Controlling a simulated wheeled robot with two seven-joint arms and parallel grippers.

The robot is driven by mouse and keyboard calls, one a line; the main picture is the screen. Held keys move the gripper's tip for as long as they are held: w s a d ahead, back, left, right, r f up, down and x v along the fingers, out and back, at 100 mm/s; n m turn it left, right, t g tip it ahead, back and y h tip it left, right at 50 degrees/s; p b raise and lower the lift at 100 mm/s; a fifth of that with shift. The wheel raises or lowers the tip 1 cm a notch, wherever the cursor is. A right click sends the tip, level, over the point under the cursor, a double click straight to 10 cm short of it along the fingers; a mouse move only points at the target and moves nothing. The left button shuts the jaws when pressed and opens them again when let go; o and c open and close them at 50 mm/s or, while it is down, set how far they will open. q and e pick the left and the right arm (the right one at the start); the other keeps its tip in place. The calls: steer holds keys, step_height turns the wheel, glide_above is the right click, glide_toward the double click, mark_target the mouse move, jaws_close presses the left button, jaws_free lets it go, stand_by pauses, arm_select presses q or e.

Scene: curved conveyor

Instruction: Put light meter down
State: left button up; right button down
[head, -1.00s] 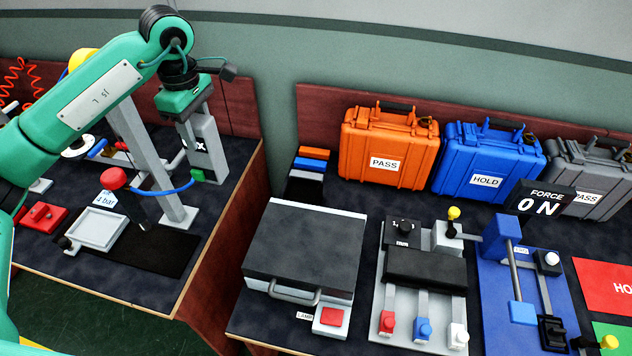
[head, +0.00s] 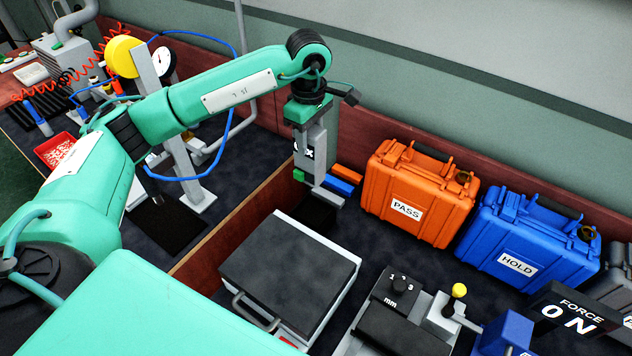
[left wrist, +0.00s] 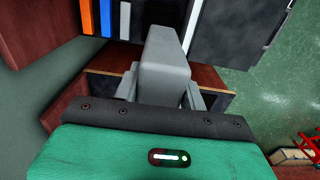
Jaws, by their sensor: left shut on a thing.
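My left gripper (head: 312,172) is shut on a grey block-shaped light meter (head: 303,150); part of a dark label ending in X shows on it. It hangs in the air over the back left corner of the right-hand bench (head: 330,238), close to its wooden side edge. In the left wrist view the meter (left wrist: 165,65) shows as a pale grey block between the two fingers. The gripper covers part of it in the head view. I cannot tell the exact gap to the surface below. My right gripper is not in view.
Orange and blue bars (head: 346,180) lie right beside the meter. An orange PASS case (head: 415,190) and a blue HOLD case (head: 530,240) stand along the back. A black-topped box (head: 290,265) with a handle sits in front. A gauge stand (head: 175,130) is on the left bench.

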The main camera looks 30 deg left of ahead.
mark_target(312, 179)
arm_select(q)
step_height(312, 179, down, 10)
steer(key=shift+w+d+r+p, duration=0.15)
steer(key=shift+r+p, duration=0.05)
steer(key=shift+p, duration=0.85)
step_height(312, 179, down, 4)
steer(key=shift+r+p, duration=0.1)
steer(key=shift+p, duration=0.5)
steer(key=shift+f, duration=0.35)
steer(key=o, duration=0.9)
steer(key=shift+f+b, duration=0.1)
steer(key=shift+b, duration=0.2)
steer(key=o, duration=0.4)
steer(key=shift+o, duration=0.2)
